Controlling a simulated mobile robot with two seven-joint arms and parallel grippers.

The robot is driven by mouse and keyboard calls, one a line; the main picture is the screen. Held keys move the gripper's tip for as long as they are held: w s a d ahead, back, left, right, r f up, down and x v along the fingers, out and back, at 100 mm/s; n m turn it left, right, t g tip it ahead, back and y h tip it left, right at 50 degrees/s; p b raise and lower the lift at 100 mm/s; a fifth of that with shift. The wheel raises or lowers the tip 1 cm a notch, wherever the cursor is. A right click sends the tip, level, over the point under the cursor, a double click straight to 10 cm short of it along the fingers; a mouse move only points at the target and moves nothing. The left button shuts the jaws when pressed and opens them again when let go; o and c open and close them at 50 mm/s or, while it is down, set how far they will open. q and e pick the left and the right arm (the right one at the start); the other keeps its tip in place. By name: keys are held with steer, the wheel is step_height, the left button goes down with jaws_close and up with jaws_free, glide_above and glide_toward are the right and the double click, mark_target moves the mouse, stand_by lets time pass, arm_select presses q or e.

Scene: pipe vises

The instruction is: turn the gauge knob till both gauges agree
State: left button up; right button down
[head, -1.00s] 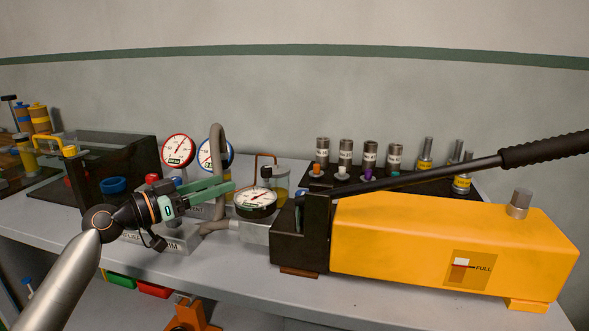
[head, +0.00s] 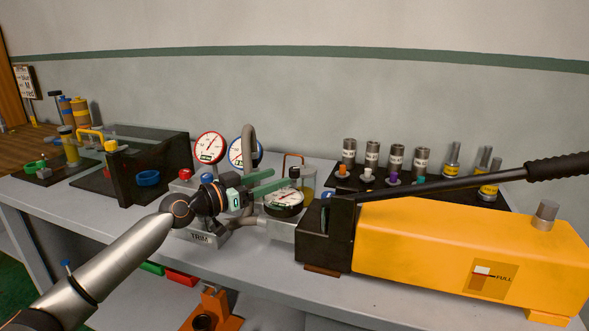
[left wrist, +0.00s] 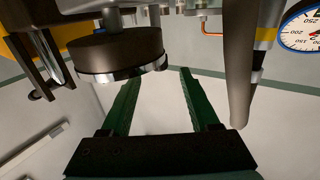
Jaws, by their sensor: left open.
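The red-rimmed gauge (head: 209,147) and the blue-rimmed gauge (head: 243,151) stand side by side at the back of the bench. The blue-rimmed one also shows at the upper right of the left wrist view (left wrist: 303,28). A third, black-bodied gauge (head: 284,202) faces upward beside the pump. The trim block (head: 205,237) is partly behind my left gripper (head: 279,180). That gripper is open, its green fingers pointing right across the black gauge's back edge, with nothing between them. A red knob (head: 185,175) shows behind the gripper; I cannot tell which knob is the gauge knob. My right gripper is out of view.
A yellow pump (head: 440,240) with a long black-gripped handle (head: 440,180) fills the right. Several cylinders stand on a dark rack (head: 435,190). A dark vise box (head: 150,170) is at left.

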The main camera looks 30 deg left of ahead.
mark_target(290, 173)
arm_select(q)
steer(key=shift+p+x, duration=0.7)
steer(key=shift+x, duration=2.7)
steer(key=shift+c, duration=0.2)
steer(key=shift+s, duration=0.1)
jaws_close()
